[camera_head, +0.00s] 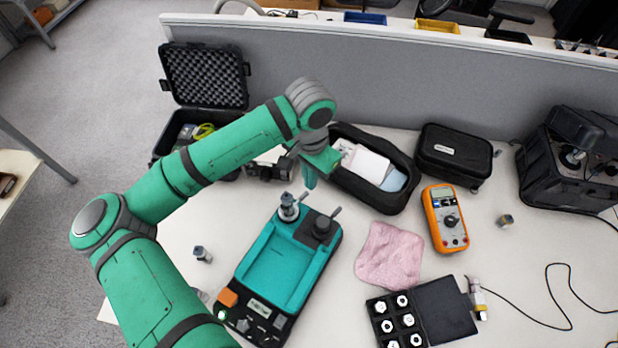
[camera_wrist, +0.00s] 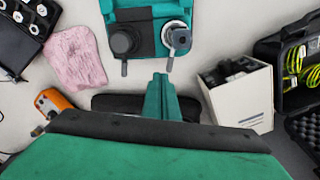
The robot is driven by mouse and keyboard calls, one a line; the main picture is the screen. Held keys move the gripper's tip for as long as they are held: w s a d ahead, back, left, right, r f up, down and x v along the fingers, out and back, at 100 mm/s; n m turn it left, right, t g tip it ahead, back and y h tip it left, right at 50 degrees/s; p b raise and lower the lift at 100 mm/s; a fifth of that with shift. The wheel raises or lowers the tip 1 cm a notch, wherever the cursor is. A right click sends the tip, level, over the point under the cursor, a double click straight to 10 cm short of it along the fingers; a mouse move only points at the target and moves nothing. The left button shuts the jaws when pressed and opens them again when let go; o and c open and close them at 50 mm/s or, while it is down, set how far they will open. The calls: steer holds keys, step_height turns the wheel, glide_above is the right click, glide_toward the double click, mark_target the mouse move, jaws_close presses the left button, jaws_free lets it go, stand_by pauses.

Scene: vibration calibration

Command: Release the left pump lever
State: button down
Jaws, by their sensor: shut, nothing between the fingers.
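The teal pump unit (camera_head: 275,262) lies on the table, with two round fittings at its far end. The left fitting (camera_head: 289,207) is silver-grey with a short lever, and the right one (camera_head: 323,228) is black with its own lever. In the wrist view the order is reversed: the silver fitting (camera_wrist: 176,37) is right, with its lever (camera_wrist: 170,63) pointing down, and the black fitting (camera_wrist: 122,40) is left. My green gripper (camera_head: 310,182) is shut and empty, just beyond the left fitting and pointing down. Its fingertips (camera_wrist: 160,77) appear near the silver fitting's lever; contact cannot be told.
A black pouch (camera_head: 400,197) and a white box (camera_wrist: 240,100) stand close behind the gripper. An open foam-lined case (camera_head: 205,78) is at back left. A pink cloth (camera_head: 390,256), orange multimeter (camera_head: 445,218) and black nut case (camera_head: 445,308) lie right of the pump.

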mark_target(306, 193)
steer(key=f+n, duration=0.1)
steer(key=f, duration=0.1)
steer(key=w+f+n, duration=0.1)
steer(key=f, duration=0.2)
steer(key=a+f+n, duration=0.1)
steer(key=f, duration=0.2)
steer(key=shift+w+n, duration=0.35)
steer(key=shift+n, duration=0.05)
steer(key=w+a+n, duration=0.2)
steer(key=a+n, duration=0.5)
steer(key=n, duration=0.5)
step_height(306, 193, up, 7)
steer(key=shift+d, duration=0.2)
stand_by(1.3)
steer(key=shift+s, duration=0.1)
